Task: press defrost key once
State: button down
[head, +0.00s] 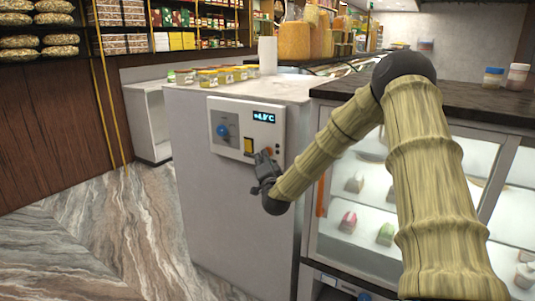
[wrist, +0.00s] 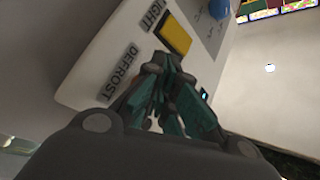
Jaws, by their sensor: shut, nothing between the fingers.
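The white control panel (head: 218,112) is on the pale side of the counter. It carries a blue knob (head: 222,130), a lit display (head: 264,117) and a yellow key (head: 248,146). My gripper (head: 262,156) is at the panel's lower edge, just below and right of the yellow key. In the wrist view the shut fingertips (wrist: 158,66) lie between the DEFROST label (wrist: 119,70) and the yellow key (wrist: 175,34), which is beside the LIGHT label (wrist: 153,17). The defrost key itself is hidden behind the fingers. I cannot tell whether they touch it.
A glass display case (head: 400,190) with sweets stands right of the panel, behind my arm. Jars (head: 208,78) stand on the white countertop (head: 240,90). Open marble floor (head: 110,235) lies at the left.

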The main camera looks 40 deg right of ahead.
jog(key=shift+d, duration=0.15)
dwell(0.5)
jog(key=shift+s+a, duration=0.25)
jog(key=shift+a, duration=0.5)
jog(key=a, duration=0.1)
jog(key=s+a, duration=0.1)
jog(key=a, duration=0.1)
jog(key=s+a, duration=0.1)
jog(key=shift+a+b, duration=0.35)
jog(key=shift+b, duration=0.05)
jog(key=shift+f, duration=0.1)
dwell(0.7)
